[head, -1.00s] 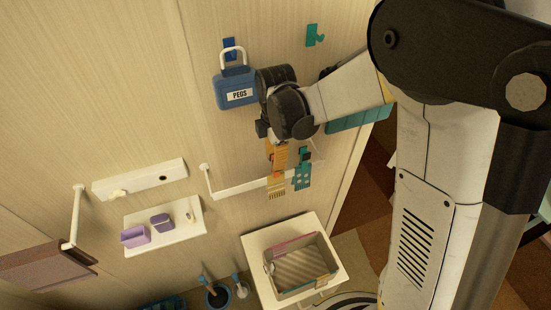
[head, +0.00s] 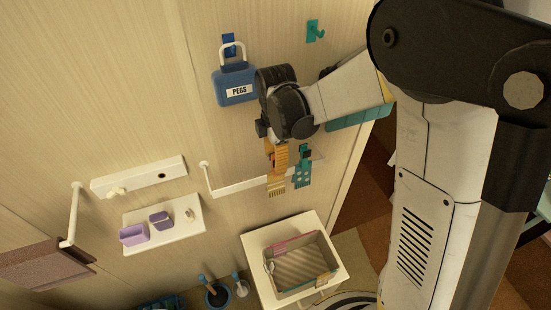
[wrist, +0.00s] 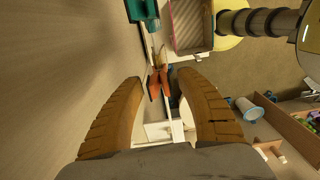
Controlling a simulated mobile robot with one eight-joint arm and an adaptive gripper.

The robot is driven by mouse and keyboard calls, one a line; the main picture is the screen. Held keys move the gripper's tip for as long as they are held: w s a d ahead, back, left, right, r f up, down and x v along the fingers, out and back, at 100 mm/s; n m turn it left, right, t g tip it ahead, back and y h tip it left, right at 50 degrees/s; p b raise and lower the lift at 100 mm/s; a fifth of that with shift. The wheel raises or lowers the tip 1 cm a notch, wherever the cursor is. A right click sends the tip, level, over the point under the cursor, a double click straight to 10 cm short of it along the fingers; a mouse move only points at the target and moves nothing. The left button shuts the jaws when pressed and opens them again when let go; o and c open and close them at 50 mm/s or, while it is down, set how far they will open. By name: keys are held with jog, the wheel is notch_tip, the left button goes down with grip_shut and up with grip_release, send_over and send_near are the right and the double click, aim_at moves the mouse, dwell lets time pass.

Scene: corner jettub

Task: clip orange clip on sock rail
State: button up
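My gripper (head: 277,156) is at the sock rail, its orange-brown fingers pointing down the wall. In the wrist view the two fingers (wrist: 157,76) are spread with a gap between them. An orange clip (wrist: 154,86) shows in that gap, in line with the white rail and apparently beyond the fingertips; I cannot tell contact with the fingers. The white sock rail (head: 238,187) runs along the wall. A yellow-orange sock-like piece (head: 277,187) hangs at the rail below the fingers, and a teal one (head: 302,174) hangs to its right. The clip is largely hidden in the head view.
A blue PEGS bag (head: 237,88) hangs beside my wrist, with a teal hook (head: 315,30) above. A white stand with an open basket (head: 301,267) is below the rail. A white shelf (head: 181,230) with purple holders is at left.

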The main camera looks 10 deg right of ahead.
notch_tip(320, 180, up, 12)
jog(key=s+d+f+m+t+b, duration=0.3)
jog(key=s+d+f+m+b, duration=0.2)
jog(key=f+m+b, duration=0.5)
jog(key=s+d+f+m+t+b, duration=0.4)
jog(key=s+f+m+b, duration=0.6)
jog(key=b, duration=0.5)
notch_tip(320, 180, down, 2)
jog(key=shift+d, duration=0.65)
